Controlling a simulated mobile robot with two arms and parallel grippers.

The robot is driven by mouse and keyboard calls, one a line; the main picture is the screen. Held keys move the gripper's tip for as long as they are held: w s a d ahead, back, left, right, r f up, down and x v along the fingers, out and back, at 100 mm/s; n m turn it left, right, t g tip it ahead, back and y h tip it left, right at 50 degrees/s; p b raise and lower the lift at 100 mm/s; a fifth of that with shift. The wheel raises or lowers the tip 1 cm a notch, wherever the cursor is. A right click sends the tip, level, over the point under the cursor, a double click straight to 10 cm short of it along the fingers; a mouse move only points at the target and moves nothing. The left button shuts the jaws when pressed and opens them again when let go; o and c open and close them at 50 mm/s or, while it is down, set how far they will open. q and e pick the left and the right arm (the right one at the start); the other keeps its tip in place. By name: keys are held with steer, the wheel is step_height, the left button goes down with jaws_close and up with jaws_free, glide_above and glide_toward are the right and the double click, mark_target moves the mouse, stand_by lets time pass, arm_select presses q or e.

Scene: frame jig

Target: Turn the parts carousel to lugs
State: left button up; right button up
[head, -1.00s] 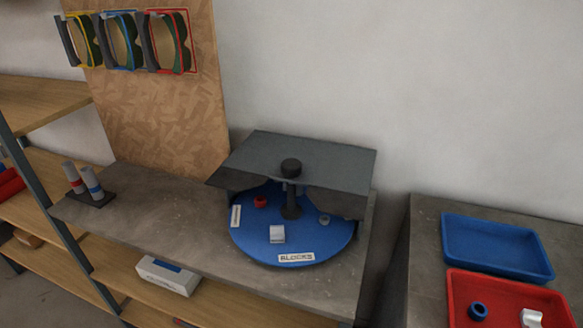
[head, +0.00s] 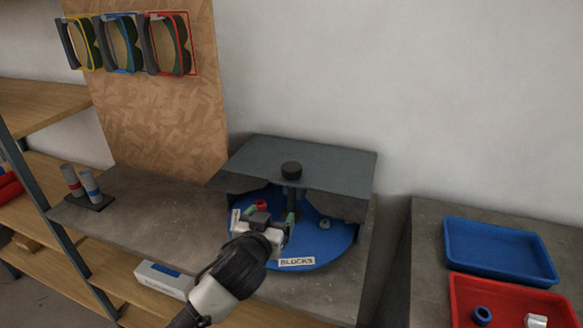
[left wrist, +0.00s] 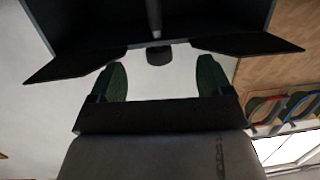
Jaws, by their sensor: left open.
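The parts carousel is a blue disc (head: 325,247) under a grey cover (head: 300,165) that is open at the front. A dark post rises from its middle, with a black knob (head: 291,169) above the cover. A "BLOCKS" label (head: 297,262) faces front; a second label at the left rim is partly hidden. A red ring (head: 261,204) and a small grey part (head: 324,224) lie on the disc. My left gripper (head: 271,214) is open over the disc's front left, hiding the silver block's spot. In the left wrist view, its green fingers (left wrist: 162,79) are apart with nothing between them. My right gripper is not in view.
A blue tray (head: 500,249) and a red tray (head: 465,310) with parts stand on the right table. A stand with two grey cylinders (head: 90,204) is at the bench's left. A white box (head: 164,279) sits on the shelf below.

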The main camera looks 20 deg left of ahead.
arm_select(q)
steer(key=t+h, duration=0.1)
steer(key=t, duration=0.1)
glide_toward(288, 173)
steer(key=w, duration=0.2)
steer(key=w+p, duration=0.1)
steer(key=w, duration=0.4)
steer(key=w+p, duration=0.1)
steer(key=w, duration=0.4)
steer(key=shift+w+d+r, duration=0.15)
steer(key=shift+w, duration=0.1)
steer(key=shift+c, duration=0.2)
steer(key=c, duration=1.2)
